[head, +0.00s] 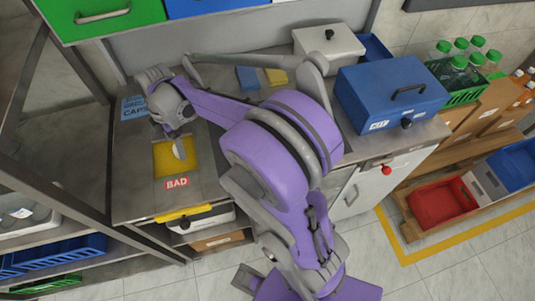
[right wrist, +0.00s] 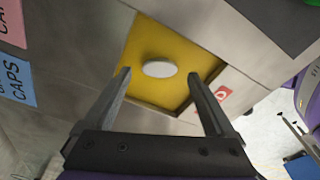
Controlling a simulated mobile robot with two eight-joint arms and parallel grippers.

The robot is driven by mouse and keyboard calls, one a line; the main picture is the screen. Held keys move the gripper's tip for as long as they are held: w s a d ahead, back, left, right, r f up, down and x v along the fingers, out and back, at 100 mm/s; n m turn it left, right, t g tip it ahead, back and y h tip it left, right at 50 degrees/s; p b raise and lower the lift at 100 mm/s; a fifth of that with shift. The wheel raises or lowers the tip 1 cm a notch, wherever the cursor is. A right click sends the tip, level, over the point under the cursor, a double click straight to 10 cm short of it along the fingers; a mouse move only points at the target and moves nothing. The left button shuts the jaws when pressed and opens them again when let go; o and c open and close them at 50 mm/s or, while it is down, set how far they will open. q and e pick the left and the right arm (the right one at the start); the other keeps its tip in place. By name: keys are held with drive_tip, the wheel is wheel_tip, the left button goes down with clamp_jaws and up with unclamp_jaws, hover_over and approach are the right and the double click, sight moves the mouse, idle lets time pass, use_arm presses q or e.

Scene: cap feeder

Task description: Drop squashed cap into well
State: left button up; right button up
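The white, oval-looking cap (right wrist: 159,69) shows over the yellow well in the right wrist view. I cannot tell whether it rests on the well's floor or is just above it. The yellow square well (head: 163,166) is set in the grey bench top, with a red BAD label (head: 177,183) at its front. It also shows in the right wrist view (right wrist: 140,40). My right gripper (head: 177,140) is above the well, pointing down. Its fingers (right wrist: 159,76) are wide apart with the cap between and beyond their tips, touching neither. My left gripper is not in view.
A blue CAPS label (head: 133,107) lies on the bench left of my right gripper. A blue KIT box (head: 375,103) and a white box (head: 328,46) stand to the right. Blue and yellow pieces (head: 248,78) lie behind my arm. Green and blue drawers hang above the bench.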

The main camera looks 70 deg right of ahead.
wheel_tip(320, 180, up, 11)
drive_tip(key=d, duration=0.1)
drive_tip(key=shift+s+p, duration=0.35)
drive_tip(key=shift+p, duration=0.1)
drive_tip(key=shift+f, duration=0.1)
idle(0.4)
drive_tip(key=s+a+f+m+t, duration=0.1)
drive_tip(key=s+a+f+m, duration=0.1)
drive_tip(key=s+a+m, duration=0.2)
drive_tip(key=s+a+f+m+t+p, duration=0.1)
drive_tip(key=s+a+f+m+t, duration=0.1)
drive_tip(key=a, duration=0.4)
drive_tip(key=s+a+f+m+t+h+p, duration=0.1)
drive_tip(key=s+a+f+m, duration=0.2)
drive_tip(key=s+a+m, duration=0.2)
drive_tip(key=shift+s+a+f+m+t, duration=0.2)
drive_tip(key=shift+s+m, duration=0.1)
drive_tip(key=shift+s, duration=0.25)
drive_tip(key=shift+s+a+f+m+t, duration=0.1)
drive_tip(key=shift+s+a+m+t, duration=0.15)
drive_tip(key=shift+s, duration=0.25)
